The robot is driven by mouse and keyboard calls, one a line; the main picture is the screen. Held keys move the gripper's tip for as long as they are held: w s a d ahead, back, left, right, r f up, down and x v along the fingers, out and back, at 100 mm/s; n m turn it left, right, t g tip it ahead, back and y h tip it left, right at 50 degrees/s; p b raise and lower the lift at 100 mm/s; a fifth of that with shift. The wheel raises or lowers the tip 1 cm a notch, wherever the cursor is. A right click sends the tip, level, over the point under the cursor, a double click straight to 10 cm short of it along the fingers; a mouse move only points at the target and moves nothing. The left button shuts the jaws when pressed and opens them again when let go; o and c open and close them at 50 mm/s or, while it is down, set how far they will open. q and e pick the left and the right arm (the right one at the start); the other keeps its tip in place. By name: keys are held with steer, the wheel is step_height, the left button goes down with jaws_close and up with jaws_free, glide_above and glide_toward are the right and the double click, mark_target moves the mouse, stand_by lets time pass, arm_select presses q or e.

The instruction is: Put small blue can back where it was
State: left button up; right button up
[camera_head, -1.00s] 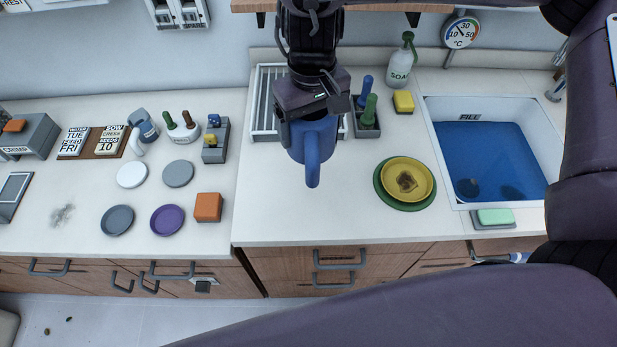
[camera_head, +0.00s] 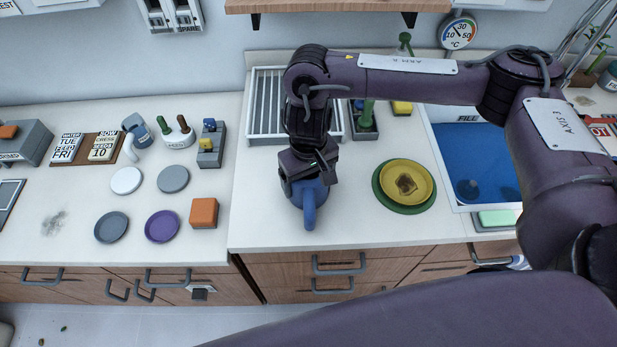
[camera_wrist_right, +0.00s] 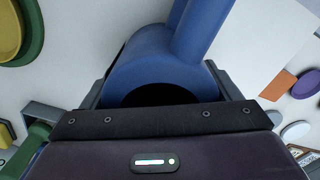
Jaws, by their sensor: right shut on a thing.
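The small blue can (camera_head: 310,205) is in my right gripper (camera_head: 306,182), low over the bare counter just left of the yellow and green plates in the head view. Its spout or handle points toward the counter's front edge. In the right wrist view the blue can (camera_wrist_right: 158,68) sits between the jaws, its dark opening partly covered by the gripper. I cannot tell whether its base touches the counter. My left gripper is not in view.
A white drying rack (camera_head: 265,105) stands behind the gripper. A yellow plate (camera_head: 420,180) lies on a green plate (camera_head: 390,197) to the right, before the blue-filled sink (camera_head: 470,150). An orange block (camera_head: 204,212) and several round saucers lie left. The counter front by the can is clear.

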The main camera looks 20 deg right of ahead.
steer(key=shift+f, duration=0.1)
steer(key=o, duration=1.1)
